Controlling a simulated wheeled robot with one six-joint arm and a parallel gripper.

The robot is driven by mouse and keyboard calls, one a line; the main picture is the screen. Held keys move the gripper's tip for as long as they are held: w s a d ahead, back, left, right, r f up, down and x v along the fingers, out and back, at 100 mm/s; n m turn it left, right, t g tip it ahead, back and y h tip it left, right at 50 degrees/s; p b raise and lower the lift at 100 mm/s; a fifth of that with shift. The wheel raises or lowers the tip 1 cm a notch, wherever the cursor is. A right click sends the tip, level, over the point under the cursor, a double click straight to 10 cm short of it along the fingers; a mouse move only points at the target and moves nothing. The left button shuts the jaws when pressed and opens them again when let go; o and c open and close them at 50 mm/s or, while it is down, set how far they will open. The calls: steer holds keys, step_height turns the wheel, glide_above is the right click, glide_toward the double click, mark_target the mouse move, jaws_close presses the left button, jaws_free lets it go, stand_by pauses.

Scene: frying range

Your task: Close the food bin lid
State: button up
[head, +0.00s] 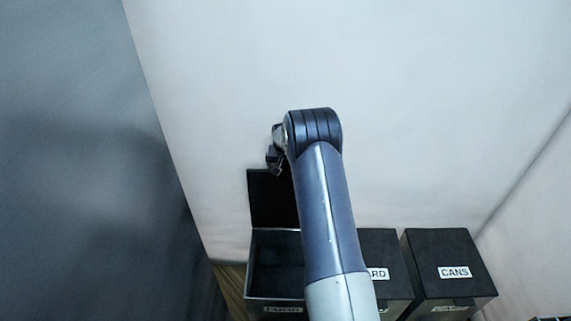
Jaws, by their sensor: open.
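The food bin (253,265) is a black box on the floor by the back wall, left in the row of bins. Its lid (262,200) stands open and upright at the back of the bin. The bin's dark inside shows, and my arm covers its right side. My gripper (274,162) is small and partly hidden behind my wrist. It appears in front of or above the top of the lid and is open, with nothing seen in it. I cannot tell whether it touches the lid.
A large dark grey surface (90,170) fills the left side. White walls (430,110) close off the back and right.

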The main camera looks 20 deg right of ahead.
steer(key=shift+c, duration=0.3)
steer(key=c, duration=1.3)
steer(key=shift+s+b, duration=0.1)
steer(key=shift+b, duration=0.25)
